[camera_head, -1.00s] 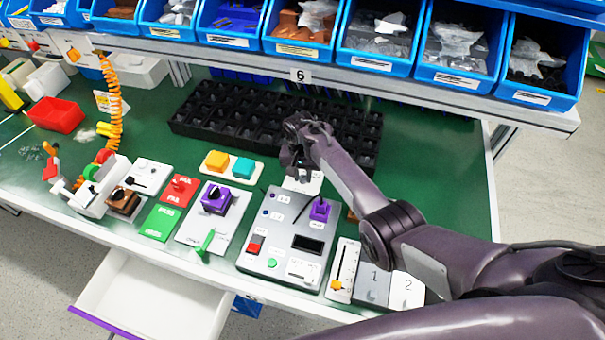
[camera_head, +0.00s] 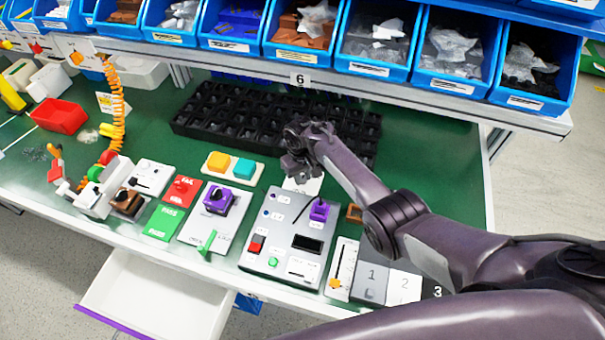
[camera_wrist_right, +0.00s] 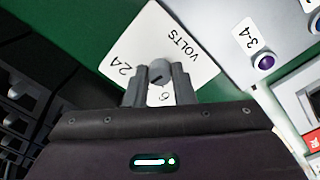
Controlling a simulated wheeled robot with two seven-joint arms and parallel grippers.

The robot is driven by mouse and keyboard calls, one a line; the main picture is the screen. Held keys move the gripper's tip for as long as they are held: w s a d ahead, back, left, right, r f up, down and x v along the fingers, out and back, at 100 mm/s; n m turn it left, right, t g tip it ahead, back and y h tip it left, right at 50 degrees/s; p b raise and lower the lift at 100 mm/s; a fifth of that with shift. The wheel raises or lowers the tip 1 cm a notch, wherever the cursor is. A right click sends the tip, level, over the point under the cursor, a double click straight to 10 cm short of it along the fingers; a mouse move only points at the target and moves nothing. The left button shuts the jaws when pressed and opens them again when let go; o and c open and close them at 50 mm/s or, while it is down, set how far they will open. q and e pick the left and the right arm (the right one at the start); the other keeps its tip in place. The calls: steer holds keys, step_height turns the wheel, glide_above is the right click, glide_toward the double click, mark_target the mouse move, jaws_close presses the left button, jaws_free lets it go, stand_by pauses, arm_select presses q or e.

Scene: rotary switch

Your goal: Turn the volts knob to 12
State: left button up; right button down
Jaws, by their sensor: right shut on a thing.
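The volts knob (camera_wrist_right: 158,72) is a small grey round knob with a dark pointer line, on a white plate (camera_wrist_right: 205,68) marked "VOLTS". One mark at the plate's left looks like "24"; another near the fingers looks like 6 or 9. No 12 is readable; part of the plate is hidden by the gripper. My right gripper (camera_wrist_right: 159,86) is shut on the knob, one finger on each side. In the head view my right gripper (camera_head: 299,166) covers the knob, and the front of the white plate (camera_head: 303,186) shows below it. My left gripper is not in view.
A grey control panel (camera_head: 268,219) with a purple switch (camera_head: 319,210) stands just in front of the plate. A black compartment tray (camera_head: 215,118) lies behind and beside the gripper. Blue bins (camera_head: 380,73) line the shelf above. Green table is clear to the right.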

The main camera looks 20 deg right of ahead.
mark_target(302, 180)
steer(key=shift+n, duration=0.6)
steer(key=c, duration=1.2)
jaws_free()
steer(key=shift+a+r+p, duration=0.1)
steer(key=shift+r+p, duration=0.35)
steer(key=shift+r, duration=3.45)
steer(key=shift+s+a+f, duration=0.1)
steer(key=shift+s, duration=0.05)
